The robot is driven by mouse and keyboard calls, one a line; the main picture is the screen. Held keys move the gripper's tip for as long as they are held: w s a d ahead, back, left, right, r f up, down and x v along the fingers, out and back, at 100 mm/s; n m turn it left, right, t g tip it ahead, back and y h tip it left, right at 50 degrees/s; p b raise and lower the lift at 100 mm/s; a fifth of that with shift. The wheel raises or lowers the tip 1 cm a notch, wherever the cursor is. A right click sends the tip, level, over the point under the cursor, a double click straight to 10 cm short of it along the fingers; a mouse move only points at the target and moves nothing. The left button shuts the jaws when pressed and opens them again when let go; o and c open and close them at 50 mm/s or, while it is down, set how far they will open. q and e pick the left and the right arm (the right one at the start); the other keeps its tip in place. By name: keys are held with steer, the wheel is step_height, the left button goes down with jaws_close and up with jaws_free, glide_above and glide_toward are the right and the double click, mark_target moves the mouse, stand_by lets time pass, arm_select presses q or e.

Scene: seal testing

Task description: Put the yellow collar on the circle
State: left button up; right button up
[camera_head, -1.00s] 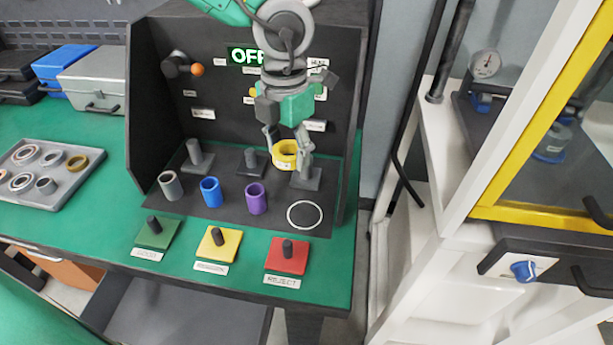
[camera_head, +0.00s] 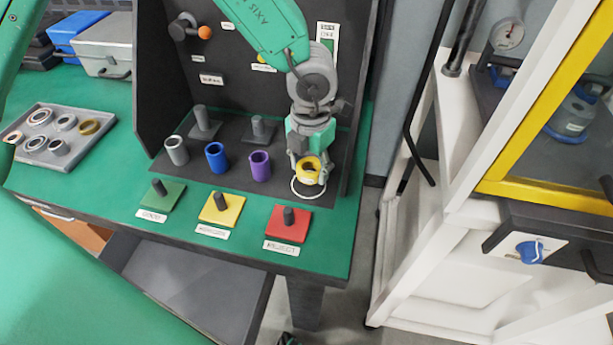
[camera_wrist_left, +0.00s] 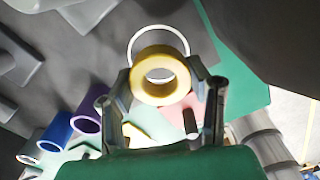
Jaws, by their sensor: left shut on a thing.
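The yellow collar (camera_head: 311,166) is held between the fingers of my left gripper (camera_head: 308,174). In the left wrist view the collar (camera_wrist_left: 160,76) sits between the two fingertips (camera_wrist_left: 164,88), its hole facing the camera. The white circle (camera_head: 307,195) is an outline on the dark board, at its front right. The collar covers the far part of the circle in the head view. In the left wrist view the circle (camera_wrist_left: 158,27) shows partly behind the collar, offset from it. I cannot tell whether the collar touches the board. My right gripper is out of view.
Purple (camera_head: 259,165), blue (camera_head: 216,158) and grey (camera_head: 176,150) sleeves stand left of the circle. Green (camera_head: 162,195), yellow (camera_head: 222,208) and red (camera_head: 289,223) pads with pegs lie in front. A grey tray (camera_head: 36,151) holds several rings. A dark panel (camera_head: 230,98) stands behind.

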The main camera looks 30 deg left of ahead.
mark_target(311, 187)
arm_select(q)
steer(key=f, duration=0.3)
steer(key=shift+s+d+f+b, duration=0.1)
steer(key=shift+s+d+b, duration=0.15)
steer(key=shift+s+b, duration=0.05)
steer(key=shift+w+a+f, duration=0.25)
steer(key=shift+w+a, duration=0.15)
steer(key=shift+a, duration=0.05)
jaws_close()
steer(key=o, duration=1.4)
jaws_free()
steer(key=shift+s+d+r, duration=0.1)
steer(key=shift+d+r, duration=0.15)
steer(key=shift+r, duration=0.05)
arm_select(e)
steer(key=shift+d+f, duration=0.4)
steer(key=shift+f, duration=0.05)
arm_select(q)
steer(key=shift+r, duration=0.35)
step_height(311, 187, up, 11)
steer(key=p, duration=0.2)
steer(key=shift+a, duration=0.15)
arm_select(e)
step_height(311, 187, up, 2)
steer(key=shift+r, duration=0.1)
arm_select(q)
steer(key=shift+a+r, duration=0.1)
steer(key=shift+a, duration=0.05)
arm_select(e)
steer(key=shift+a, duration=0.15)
